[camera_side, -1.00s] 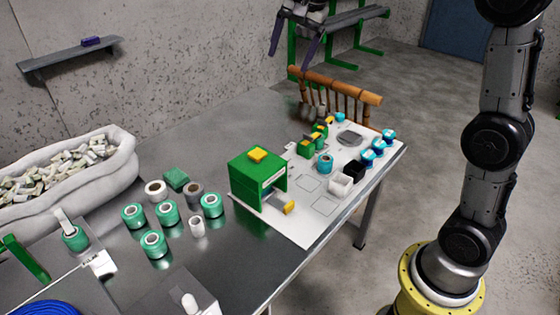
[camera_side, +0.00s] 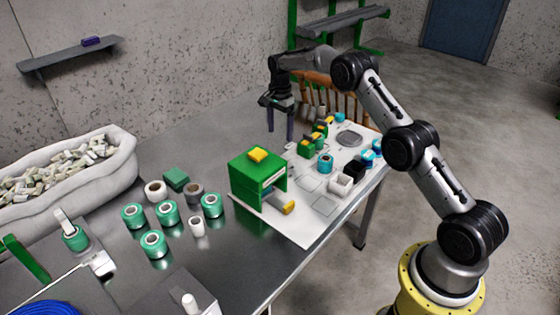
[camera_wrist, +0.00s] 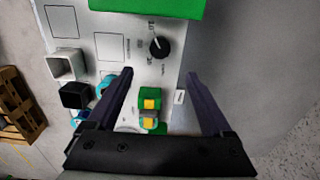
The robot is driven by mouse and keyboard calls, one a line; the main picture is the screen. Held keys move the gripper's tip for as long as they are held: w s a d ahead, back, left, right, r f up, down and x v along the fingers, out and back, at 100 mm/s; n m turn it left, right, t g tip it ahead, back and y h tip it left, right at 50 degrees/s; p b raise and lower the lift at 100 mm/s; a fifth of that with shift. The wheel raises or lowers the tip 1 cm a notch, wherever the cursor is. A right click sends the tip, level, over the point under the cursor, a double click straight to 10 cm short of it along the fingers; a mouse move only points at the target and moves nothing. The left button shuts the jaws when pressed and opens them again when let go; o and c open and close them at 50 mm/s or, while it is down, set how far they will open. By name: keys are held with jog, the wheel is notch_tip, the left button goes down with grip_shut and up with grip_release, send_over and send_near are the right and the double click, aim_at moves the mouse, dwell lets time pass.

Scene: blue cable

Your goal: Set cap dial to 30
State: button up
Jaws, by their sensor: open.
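A round black dial (camera_wrist: 160,47) with a white pointer mark sits on the white panel (camera_wrist: 112,20) in the wrist view. Its pointer looks turned roughly toward the top of the picture. Small labels surround it, too small to read, so I cannot tell its setting. My gripper (camera_wrist: 159,73) is open and empty, its two dark fingers apart, with the dial between and just beyond the tips in the picture. In the side view my gripper (camera_side: 280,138) points down behind the green box (camera_side: 252,180). I cannot make out the dial there.
The green box also borders the dial at the top of the wrist view (camera_wrist: 150,5). A small green and yellow block (camera_wrist: 150,105) lies between the fingers in that view. White and black square cups (camera_wrist: 62,66) stand left. Several green spools (camera_side: 167,212) stand on the metal table.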

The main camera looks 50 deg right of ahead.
notch_tip(320, 180, down, 13)
jog(key=shift+f, duration=0.1)
dwell(0.4)
grip_shut()
dwell(0.4)
